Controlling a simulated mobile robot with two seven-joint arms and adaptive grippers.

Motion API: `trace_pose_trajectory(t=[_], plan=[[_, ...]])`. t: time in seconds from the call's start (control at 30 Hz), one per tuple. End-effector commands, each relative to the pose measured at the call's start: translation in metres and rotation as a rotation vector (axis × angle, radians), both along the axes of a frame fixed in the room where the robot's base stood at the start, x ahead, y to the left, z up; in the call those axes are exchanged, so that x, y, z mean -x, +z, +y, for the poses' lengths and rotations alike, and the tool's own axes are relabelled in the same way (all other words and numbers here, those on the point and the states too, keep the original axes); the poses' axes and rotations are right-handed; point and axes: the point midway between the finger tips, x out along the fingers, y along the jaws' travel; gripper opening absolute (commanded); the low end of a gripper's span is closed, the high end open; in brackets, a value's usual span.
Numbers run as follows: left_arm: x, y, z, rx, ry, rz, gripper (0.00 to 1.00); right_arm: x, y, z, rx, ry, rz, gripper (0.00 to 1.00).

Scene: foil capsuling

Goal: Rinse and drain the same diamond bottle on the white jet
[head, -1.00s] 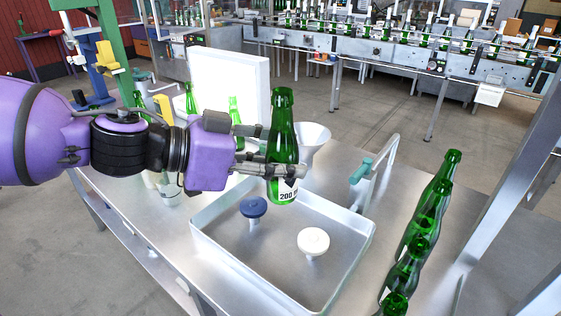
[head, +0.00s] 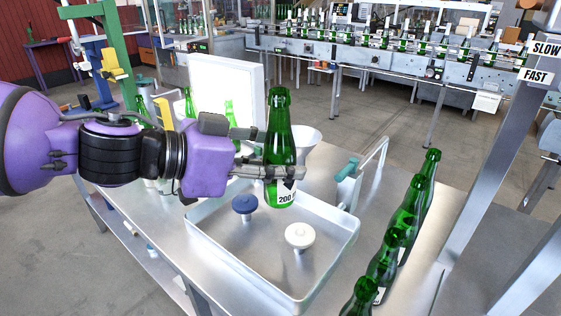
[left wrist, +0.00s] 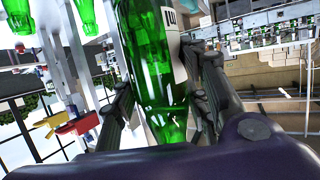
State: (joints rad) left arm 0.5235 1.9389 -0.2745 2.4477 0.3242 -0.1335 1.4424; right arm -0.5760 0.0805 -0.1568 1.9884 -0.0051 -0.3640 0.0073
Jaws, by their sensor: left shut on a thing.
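My left gripper (head: 262,165) is shut on a green bottle (head: 280,140), upright with its mouth up, above the metal tray (head: 325,277). The bottle's white label reads "200" with a dark mark above it, partly covered by a finger. In the left wrist view the bottle (left wrist: 150,70) sits between the two fingers. The white jet (head: 299,235) is a round white head on a short stem in the tray, below and right of the bottle. A blue jet (head: 245,204) stands to its left, below the bottle. My right gripper is not in view.
Several green bottles (head: 407,215) stand in a row along the table's right side. A teal-handled tap (head: 349,170) stands at the tray's back right. A white funnel (head: 305,143) is behind the held bottle. A lit white panel (head: 243,90) with green bottles before it stands behind.

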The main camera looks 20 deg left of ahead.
Motion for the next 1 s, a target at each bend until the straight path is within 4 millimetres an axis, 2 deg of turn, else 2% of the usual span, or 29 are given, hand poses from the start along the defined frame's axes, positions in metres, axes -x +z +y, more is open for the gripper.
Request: trace_pose_trajectory(t=[0.27, 1.0], plan=[[0.000, 0.001, 0.000, 0.001, 0.000, -0.001, 0.08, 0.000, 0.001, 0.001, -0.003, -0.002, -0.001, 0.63], [0.000, 0.024, -0.009, 0.002, -0.015, -0.005, 0.08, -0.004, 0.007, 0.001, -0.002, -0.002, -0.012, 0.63]])
